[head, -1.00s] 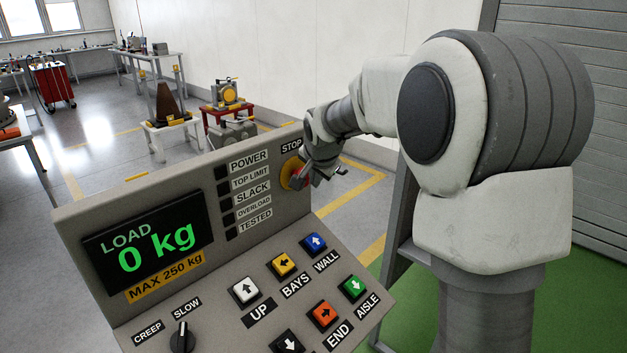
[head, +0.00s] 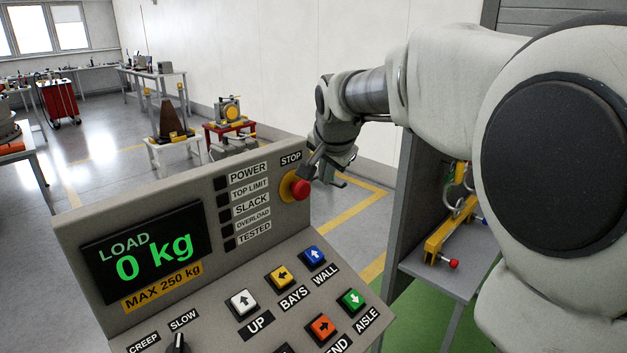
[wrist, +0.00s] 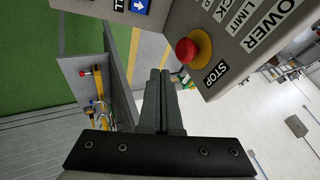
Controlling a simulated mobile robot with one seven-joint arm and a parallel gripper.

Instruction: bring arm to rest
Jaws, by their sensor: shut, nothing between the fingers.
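My gripper (head: 312,165) is just above and right of the red STOP button (head: 300,189) in the head view, partly hidden by its own wrist. In the wrist view my gripper (wrist: 164,72) has its two fingers together with nothing between them. The STOP button (wrist: 186,50) sits on its yellow collar left of the word STOP, apart from the fingers in that view. The grey control panel (head: 88,213) shows "LOAD 0 kg" and the indicator squares beside POWER to TESTED are dark.
A grey stand with a shelf (head: 460,275) holds a yellow lifting fixture (head: 450,228) close to my arm. Coloured push buttons and a speed knob (head: 178,344) are on the panel's lower face. Workbenches and a red cabinet (head: 59,101) stand far left.

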